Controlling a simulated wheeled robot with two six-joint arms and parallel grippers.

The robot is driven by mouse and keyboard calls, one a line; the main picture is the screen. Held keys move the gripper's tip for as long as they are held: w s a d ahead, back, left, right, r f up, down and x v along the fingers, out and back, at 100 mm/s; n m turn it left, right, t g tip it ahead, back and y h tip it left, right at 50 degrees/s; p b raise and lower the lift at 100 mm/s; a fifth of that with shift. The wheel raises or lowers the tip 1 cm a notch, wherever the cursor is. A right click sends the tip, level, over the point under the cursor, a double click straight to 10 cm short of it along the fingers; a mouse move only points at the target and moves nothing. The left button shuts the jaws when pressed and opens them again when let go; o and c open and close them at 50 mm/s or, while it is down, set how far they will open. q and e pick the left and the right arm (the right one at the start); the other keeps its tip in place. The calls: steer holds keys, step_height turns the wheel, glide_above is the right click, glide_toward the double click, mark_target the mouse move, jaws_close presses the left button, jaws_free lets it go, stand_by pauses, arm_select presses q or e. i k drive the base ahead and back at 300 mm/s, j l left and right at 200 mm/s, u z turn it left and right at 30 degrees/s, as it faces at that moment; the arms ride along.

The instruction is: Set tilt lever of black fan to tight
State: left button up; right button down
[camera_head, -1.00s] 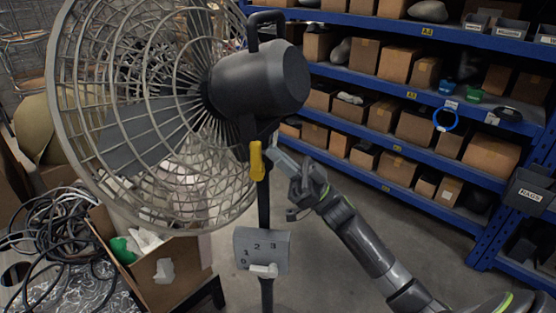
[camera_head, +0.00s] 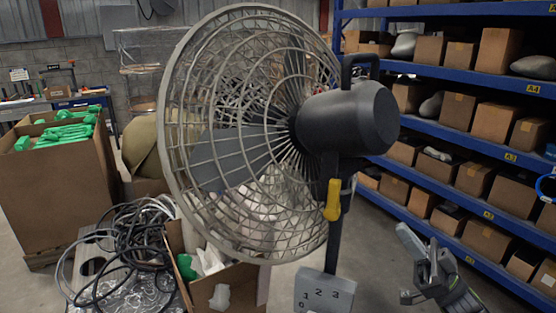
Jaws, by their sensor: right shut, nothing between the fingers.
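The black fan has a round wire cage (camera_head: 250,130) facing left and a dark motor housing (camera_head: 348,118) on a thin black pole (camera_head: 333,245). Its yellow tilt lever (camera_head: 333,200) hangs down just below the housing, close to the pole and nearly upright. I cannot tell from this whether it is tight. A grey switch box (camera_head: 323,290) with numbers is on the pole, cut off by the bottom edge. My right gripper (camera_head: 408,268) is shut and empty, below and right of the lever and clear of it. My left gripper is not in view.
Blue shelves (camera_head: 440,130) with cardboard boxes stand at the right. At the lower left are a heap of black cables (camera_head: 125,250) and an open carton (camera_head: 235,280). A large box of green items (camera_head: 60,180) stands farther left.

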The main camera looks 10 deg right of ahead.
mark_target(332, 211)
steer(key=k+j, duration=0.8)
